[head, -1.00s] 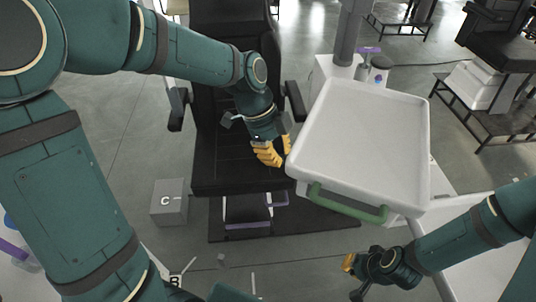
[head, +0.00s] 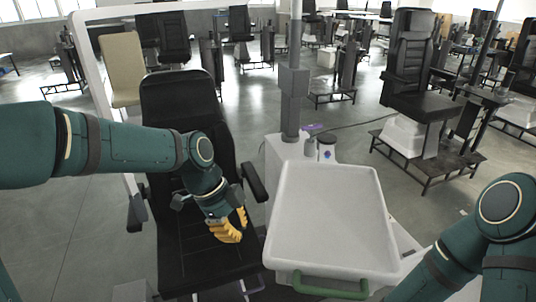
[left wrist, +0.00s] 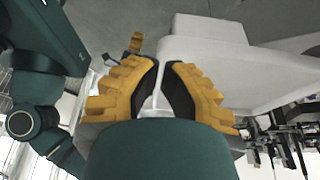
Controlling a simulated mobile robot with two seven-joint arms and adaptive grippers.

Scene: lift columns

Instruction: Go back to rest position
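My left gripper (head: 232,232), with yellow fingers, hangs over the black chair seat in the head view, left of the white tray and apart from it. In the left wrist view its two fingers (left wrist: 162,72) stand apart with black pads facing each other and nothing between them. My right arm comes in at the lower right of the head view, but its gripper is outside that view. A yellow finger of what looks like my right gripper (left wrist: 134,46) shows small in the left wrist view; its opening cannot be made out.
The white tray (head: 328,215) with a green handle (head: 330,286) stands between my arms. The black chair (head: 178,110) is under my left gripper. A grey column (head: 293,95) rises behind the tray. More chairs on dark stands (head: 425,150) fill the back.

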